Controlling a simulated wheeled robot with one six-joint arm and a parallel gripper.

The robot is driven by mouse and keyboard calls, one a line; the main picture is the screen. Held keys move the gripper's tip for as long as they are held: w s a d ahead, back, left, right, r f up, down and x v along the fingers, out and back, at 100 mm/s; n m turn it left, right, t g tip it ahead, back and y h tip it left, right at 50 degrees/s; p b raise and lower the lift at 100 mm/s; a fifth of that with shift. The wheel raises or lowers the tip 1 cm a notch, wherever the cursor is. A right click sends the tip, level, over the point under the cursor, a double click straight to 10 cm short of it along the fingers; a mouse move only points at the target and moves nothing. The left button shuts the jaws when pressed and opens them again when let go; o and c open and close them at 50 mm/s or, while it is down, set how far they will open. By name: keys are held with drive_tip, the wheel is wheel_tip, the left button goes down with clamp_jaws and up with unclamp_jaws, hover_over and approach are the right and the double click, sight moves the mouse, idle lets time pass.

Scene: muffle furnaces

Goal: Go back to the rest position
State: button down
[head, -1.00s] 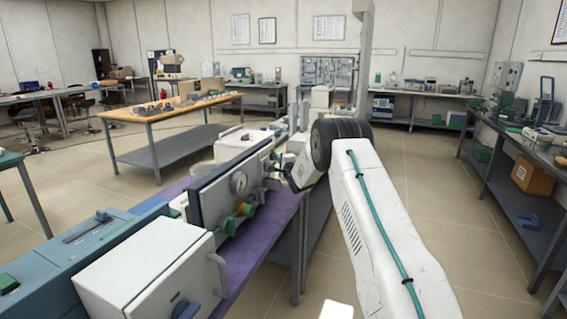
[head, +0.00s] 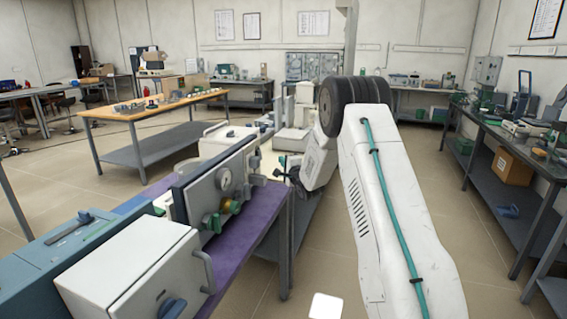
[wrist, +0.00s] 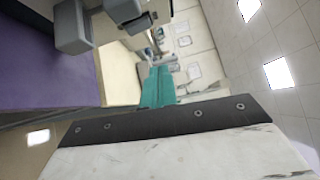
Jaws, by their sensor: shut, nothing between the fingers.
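My gripper (wrist: 158,85) shows in the wrist view as teal fingers close together, with nothing between them. In the head view my gripper (head: 287,174) is small, dark and partly hidden behind my wrist. I cannot tell from this view how wide the gap to the panel is.
A white cabinet (head: 125,275) with a handle and blue knob stands in front on the purple-topped bench (head: 262,218). A wooden-topped table (head: 130,113) is behind left. A cluttered side bench (head: 510,140) runs along the right. Open floor lies between.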

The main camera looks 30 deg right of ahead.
idle(0.5)
wheel_tip(320, 180, down, 8)
drive_tip(key=s+d+f+n+g+h, duration=0.1)
drive_tip(key=s+n+g, duration=0.2)
drive_tip(key=g, duration=0.2)
drive_tip(key=s+a+n+g, duration=0.3)
drive_tip(key=s+n+g, duration=0.15)
drive_tip(key=s, duration=0.55)
drive_tip(key=s+a+r+n+g+y, duration=0.1)
drive_tip(key=s+a+r+n, duration=0.3)
drive_tip(key=s, duration=1.1)
drive_tip(key=s+a+r+n+g+y, duration=0.1)
drive_tip(key=s+a+r+n+g, duration=0.3)
drive_tip(key=s+a+r, duration=0.5)
drive_tip(key=s+a+r+n+g+y, duration=0.1)
drive_tip(key=s+a+r+n, duration=0.3)
drive_tip(key=s, duration=1.7)
drive_tip(key=shift+s+a+r+g, duration=0.55)
drive_tip(key=shift+a+r, duration=1.15)
drive_tip(key=shift+a, duration=2.5)
drive_tip(key=shift+w, duration=0.2)
